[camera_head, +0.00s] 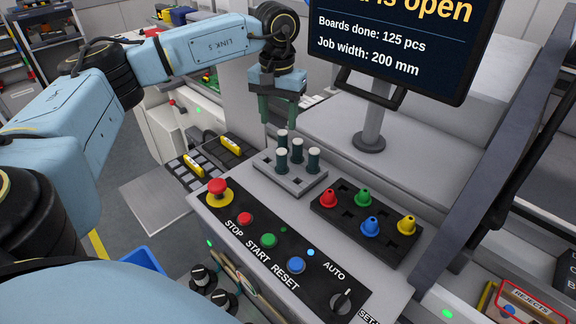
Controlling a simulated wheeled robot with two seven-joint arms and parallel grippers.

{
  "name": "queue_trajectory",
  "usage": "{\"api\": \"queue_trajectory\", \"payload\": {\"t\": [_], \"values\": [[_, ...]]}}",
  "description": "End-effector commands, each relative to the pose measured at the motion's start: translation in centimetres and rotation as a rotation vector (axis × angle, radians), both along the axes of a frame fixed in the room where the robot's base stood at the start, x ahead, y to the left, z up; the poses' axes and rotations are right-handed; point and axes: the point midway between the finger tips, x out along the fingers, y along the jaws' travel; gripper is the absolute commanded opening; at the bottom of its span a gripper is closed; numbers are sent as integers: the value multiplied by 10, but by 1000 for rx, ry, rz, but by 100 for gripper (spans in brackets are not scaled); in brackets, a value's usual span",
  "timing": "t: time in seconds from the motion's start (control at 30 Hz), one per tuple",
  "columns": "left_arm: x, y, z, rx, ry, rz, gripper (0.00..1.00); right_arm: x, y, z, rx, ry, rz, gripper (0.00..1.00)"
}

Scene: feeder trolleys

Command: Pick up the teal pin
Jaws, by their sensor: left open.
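Several dark teal pins with pale tops stand upright in a light grey block (290,184) on the console. One is the front-left pin (282,161), with a right pin (313,161), a middle pin (297,152) and a back pin (282,142). My left gripper (279,116) points down with its two greenish fingers apart. It is empty and appears just above and behind the back pin. I cannot tell the exact gap. My right gripper is not in view.
A black tray (343,223) with red, green, blue and yellow cone-shaped pieces lies right of the block. The emergency stop (217,190) and control buttons are in front. A monitor on a stand (371,132) rises behind. A rejects bin (530,300) is at the lower right.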

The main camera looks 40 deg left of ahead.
Motion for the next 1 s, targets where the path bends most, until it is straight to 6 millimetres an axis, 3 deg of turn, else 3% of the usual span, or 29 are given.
{"api": "queue_trajectory", "payload": {"t": [0.4, 0.57, 0.9, 1.0], "values": [[0, 0, -70, -1, 2, 1, 51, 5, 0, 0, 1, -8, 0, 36], [1, 0, -79, 0, 1, 1, 51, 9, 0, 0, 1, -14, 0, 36], [10, -1, -124, -2, 2, 1, 51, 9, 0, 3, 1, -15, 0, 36], [10, -1, -129, -1, 1, 1, 51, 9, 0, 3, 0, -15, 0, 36]]}}
